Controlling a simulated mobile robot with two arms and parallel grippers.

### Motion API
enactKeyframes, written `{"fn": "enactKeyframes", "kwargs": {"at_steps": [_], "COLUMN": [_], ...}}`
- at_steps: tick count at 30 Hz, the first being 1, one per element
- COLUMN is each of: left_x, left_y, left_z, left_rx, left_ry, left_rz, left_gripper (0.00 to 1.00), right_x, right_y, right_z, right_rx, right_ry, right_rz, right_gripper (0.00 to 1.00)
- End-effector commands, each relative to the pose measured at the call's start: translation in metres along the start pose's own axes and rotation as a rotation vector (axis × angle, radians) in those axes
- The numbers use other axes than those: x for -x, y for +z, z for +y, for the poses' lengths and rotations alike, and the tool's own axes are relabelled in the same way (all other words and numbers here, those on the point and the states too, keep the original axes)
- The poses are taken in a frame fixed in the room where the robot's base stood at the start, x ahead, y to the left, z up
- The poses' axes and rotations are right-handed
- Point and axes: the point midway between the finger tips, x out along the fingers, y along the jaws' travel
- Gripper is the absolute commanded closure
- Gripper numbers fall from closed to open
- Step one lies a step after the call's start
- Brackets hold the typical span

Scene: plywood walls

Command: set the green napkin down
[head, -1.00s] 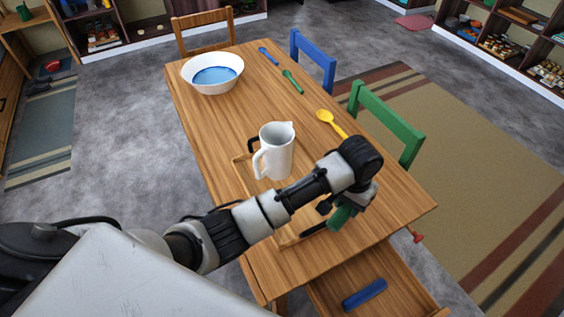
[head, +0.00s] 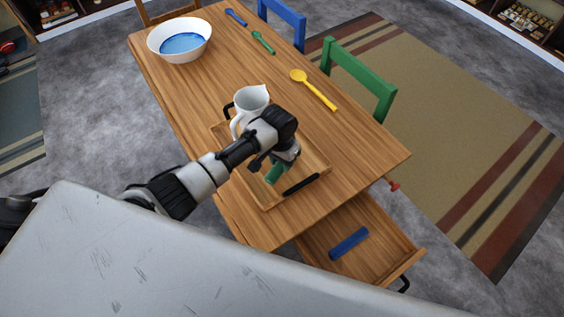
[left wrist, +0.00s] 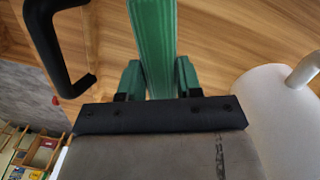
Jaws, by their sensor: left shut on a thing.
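The green napkin (head: 275,176) is a narrow green roll or fold. My left gripper (head: 281,162) is shut on it, over the wooden tray (head: 268,207) with black handles. In the left wrist view the napkin (left wrist: 152,45) stretches forward between the two fingers of the gripper (left wrist: 158,78). I cannot tell whether the napkin touches the tray floor. The white pitcher (head: 251,99) stands at the tray's far end, partly hidden by my arm. It also shows at the right of the wrist view (left wrist: 270,110). My right gripper is not in view.
The tray lies on a wooden table (head: 352,145). A yellow spoon (head: 315,91), a green spoon (head: 263,42), a blue spoon (head: 235,17) and a bowl with blue inside (head: 180,40) are farther back. An open drawer (head: 386,262) holds a blue roll (head: 348,243). Chairs line the right side.

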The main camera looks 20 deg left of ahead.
Motion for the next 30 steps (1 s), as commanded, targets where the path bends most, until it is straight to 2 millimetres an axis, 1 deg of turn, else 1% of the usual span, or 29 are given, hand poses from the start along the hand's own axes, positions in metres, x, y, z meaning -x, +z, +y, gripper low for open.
{"fn": "enactKeyframes", "kwargs": {"at_steps": [1,4,16,17,21,30], "left_x": [-0.007,-0.017,-0.022,-0.022,-0.021,-0.019], "left_y": [0.0,0.0,0.0,0.0,0.0,0.0], "left_z": [0.0,-0.001,-0.001,-0.001,-0.001,-0.001], "left_rx": [0.001,0.0,-0.001,-0.001,-0.001,-0.001], "left_ry": [0.0,-0.001,-0.001,-0.001,-0.001,-0.001], "left_rz": [-0.002,-0.001,0.0,0.001,0.001,0.001], "left_gripper": [0.88,0.88,0.88,0.62,0.41,0.4], "right_x": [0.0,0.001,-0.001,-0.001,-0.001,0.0], "right_y": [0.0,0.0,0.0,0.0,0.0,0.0], "right_z": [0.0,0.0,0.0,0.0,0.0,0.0], "right_rx": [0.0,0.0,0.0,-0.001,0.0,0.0], "right_ry": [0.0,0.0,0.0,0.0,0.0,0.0], "right_rz": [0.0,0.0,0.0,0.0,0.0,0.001], "right_gripper": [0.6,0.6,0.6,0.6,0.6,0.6]}}
